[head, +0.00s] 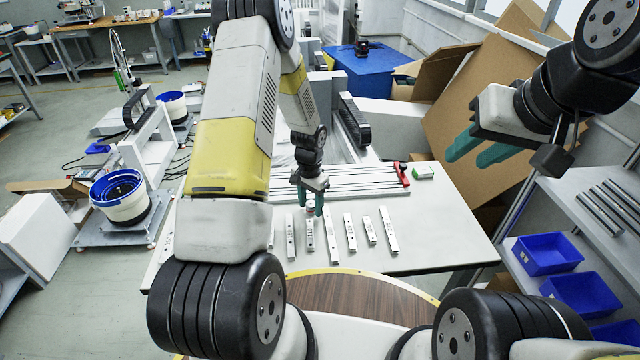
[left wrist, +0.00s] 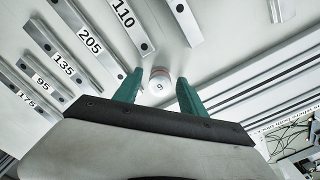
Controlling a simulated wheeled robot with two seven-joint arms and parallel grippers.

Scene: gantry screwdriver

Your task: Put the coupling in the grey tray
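A small pale round piece with a reddish band and a dark mark on its face, apparently the coupling (left wrist: 160,84), is on the white table. It shows in the left wrist view between the fingers of my left gripper (left wrist: 160,86), with a gap on each side. In the head view my left gripper (head: 311,197) points down over the row of metal bars, open, with the coupling (head: 310,210) at its fingertips. My right gripper (head: 480,150) is open and empty, raised at the upper right. I cannot make out a grey tray in either view.
Several numbered metal bars (head: 349,232) lie in a row on the white table (head: 430,240). Blue bins (head: 548,255) stand on the right shelf. The table's right part is clear.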

